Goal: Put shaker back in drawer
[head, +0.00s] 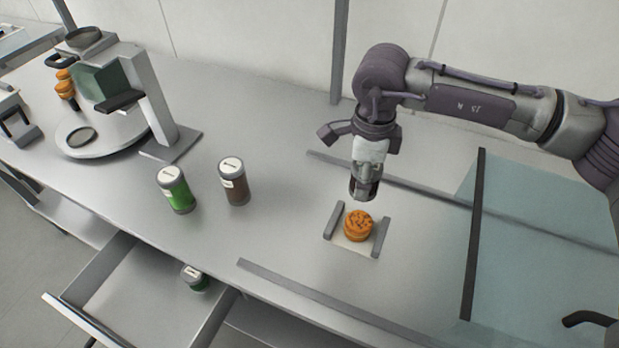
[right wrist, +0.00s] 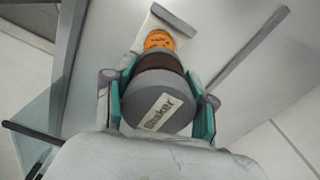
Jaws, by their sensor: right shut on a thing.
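My right gripper (head: 366,186) is shut on a shaker, above an orange macaron-like round (head: 358,226). In the right wrist view, the held shaker (right wrist: 160,98) has a grey lid labelled "Shaker" and a dark brown body, gripped between teal pads. In the head view it is mostly hidden by the gripper. A green shaker (head: 176,190) and a brown shaker (head: 234,182) stand upright on the counter at centre left. The drawer (head: 135,285) below the counter is open. Another green shaker (head: 194,278) is inside it, near its back right. My left gripper is not in view.
The round sits on a small plate (head: 352,245) between two grey bars. A machine with a round white base (head: 100,135) stands at the back left. A glass panel (head: 540,235) covers the right side. The counter between the standing shakers and the plate is clear.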

